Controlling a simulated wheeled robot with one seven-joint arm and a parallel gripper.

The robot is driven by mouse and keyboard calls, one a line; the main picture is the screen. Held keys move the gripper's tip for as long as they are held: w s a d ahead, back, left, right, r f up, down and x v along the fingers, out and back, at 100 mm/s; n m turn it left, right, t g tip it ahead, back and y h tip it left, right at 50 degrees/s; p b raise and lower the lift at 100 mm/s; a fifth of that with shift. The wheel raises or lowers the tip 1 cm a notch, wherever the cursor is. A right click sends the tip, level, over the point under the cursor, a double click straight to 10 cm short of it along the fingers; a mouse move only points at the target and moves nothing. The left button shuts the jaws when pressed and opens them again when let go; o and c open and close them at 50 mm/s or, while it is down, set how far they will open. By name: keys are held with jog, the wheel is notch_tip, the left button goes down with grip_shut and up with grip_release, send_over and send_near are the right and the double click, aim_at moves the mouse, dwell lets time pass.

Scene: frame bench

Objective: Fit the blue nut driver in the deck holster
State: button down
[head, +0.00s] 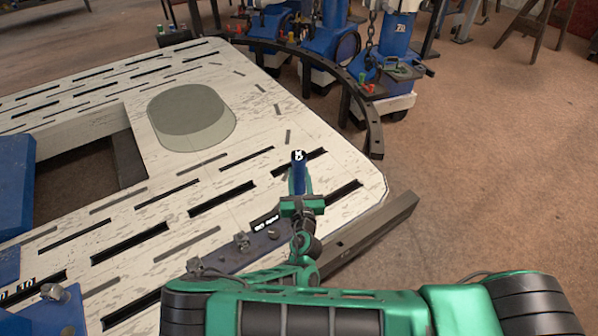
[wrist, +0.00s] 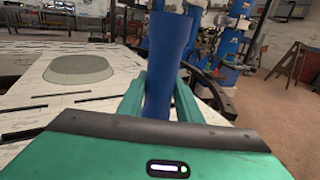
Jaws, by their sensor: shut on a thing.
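The blue nut driver (head: 298,172) stands roughly upright in my gripper (head: 301,196), over the right part of the slotted white deck (head: 165,180). Its top end carries a black-and-white mark. In the wrist view the blue nut driver (wrist: 168,55) rises between the two green fingers of my gripper (wrist: 160,95), which are shut on it. Its lower end is hidden by my gripper. I cannot make out the deck holster for certain.
A low grey-green round block (head: 190,118) sits on the deck, left of my gripper. A dark curved rail (head: 340,75) with small coloured pieces runs behind the deck. Blue machines (head: 385,75) stand beyond it. A grey beam (head: 375,232) lies along the near right edge. Floor at right is open.

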jog(key=shift+f, duration=5.6)
dwell(1.3)
jog(key=c, duration=1.2)
grip_release()
jog(key=shift+s+f, duration=0.1)
jog(key=shift+s, duration=0.1)
